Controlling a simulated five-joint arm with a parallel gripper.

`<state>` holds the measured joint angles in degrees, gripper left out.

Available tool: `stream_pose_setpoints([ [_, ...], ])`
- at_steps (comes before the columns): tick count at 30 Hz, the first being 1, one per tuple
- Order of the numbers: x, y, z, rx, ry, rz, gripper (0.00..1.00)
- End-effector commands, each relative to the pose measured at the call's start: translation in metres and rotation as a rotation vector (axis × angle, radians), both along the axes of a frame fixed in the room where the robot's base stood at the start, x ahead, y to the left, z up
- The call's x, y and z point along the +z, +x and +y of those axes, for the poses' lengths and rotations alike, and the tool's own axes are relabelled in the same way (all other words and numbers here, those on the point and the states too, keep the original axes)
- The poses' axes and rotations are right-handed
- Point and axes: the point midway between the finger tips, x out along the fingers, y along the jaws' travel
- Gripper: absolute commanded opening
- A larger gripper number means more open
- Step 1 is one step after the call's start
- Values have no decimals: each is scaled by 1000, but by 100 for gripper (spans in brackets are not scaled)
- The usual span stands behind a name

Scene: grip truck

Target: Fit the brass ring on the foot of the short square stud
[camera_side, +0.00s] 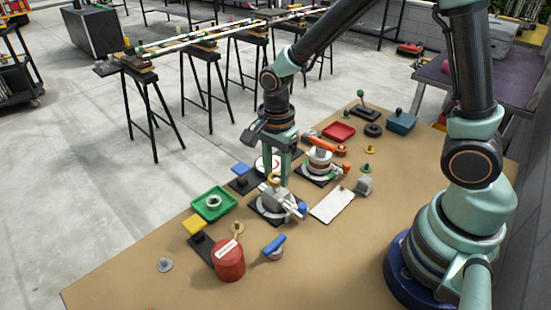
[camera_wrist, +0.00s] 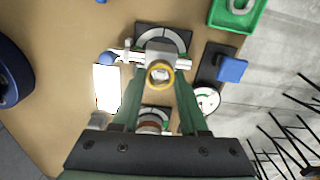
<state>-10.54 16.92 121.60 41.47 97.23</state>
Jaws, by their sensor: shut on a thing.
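The brass ring (camera_wrist: 160,74) is between the fingertips of my gripper (camera_wrist: 160,80) in the wrist view, and my gripper is shut on it. Through its hole I see a pale grey shape, which may be the top of the stud. In the side view my gripper (camera_side: 277,180) points down over a grey clamp-like fixture (camera_side: 277,201) on a round dial base with a black plate. The fixture also shows beneath the ring in the wrist view (camera_wrist: 183,63). The short square stud is not clear in either view. I cannot tell whether the ring is around it or above it.
A second fixture with an orange handle (camera_side: 322,145) stands close behind on the right. A white plate (camera_side: 332,206) lies to the right.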

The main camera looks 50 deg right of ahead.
Motion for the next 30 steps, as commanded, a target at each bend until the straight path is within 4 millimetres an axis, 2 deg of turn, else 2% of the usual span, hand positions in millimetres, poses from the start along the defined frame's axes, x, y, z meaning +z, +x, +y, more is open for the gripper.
stream_pose_setpoints([
  [14,-1,0,0,0,0,0,0],
  [30,-13,0,0,0,0,0,0],
])
